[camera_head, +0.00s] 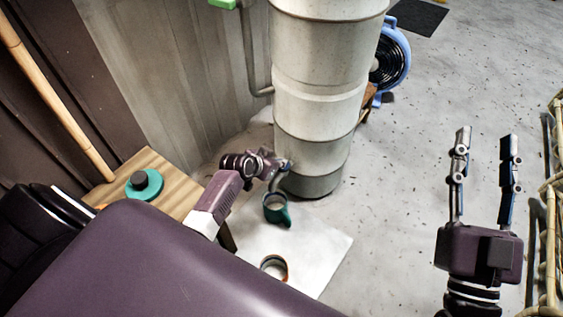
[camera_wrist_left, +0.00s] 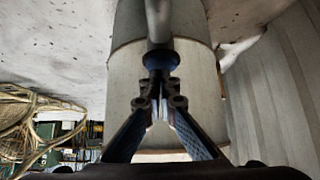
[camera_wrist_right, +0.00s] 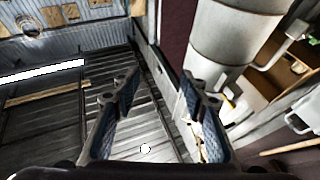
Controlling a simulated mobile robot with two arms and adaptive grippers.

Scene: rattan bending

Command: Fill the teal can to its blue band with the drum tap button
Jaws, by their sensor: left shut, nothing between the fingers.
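The pale drum (camera_head: 318,100) stands upright at the upper middle of the head view, with a tap low on its near side. The teal can (camera_head: 276,210) stands below the tap on a white slab; its blue band and fill level cannot be made out. My left gripper (camera_head: 284,166) is shut and empty at the tap, partly hiding it. In the left wrist view its fingertips (camera_wrist_left: 160,92) meet at the blue tap button (camera_wrist_left: 160,62), apparently touching it. My right gripper (camera_head: 485,135) is open and empty, well right of the drum.
The white slab (camera_head: 315,250) also bears an orange-rimmed round vessel (camera_head: 273,267). A wooden table (camera_head: 185,175) holds a teal disc with a dark knob (camera_head: 145,185). A blue fan (camera_head: 395,60) stands behind the drum, and rattan poles (camera_head: 552,220) line the right edge.

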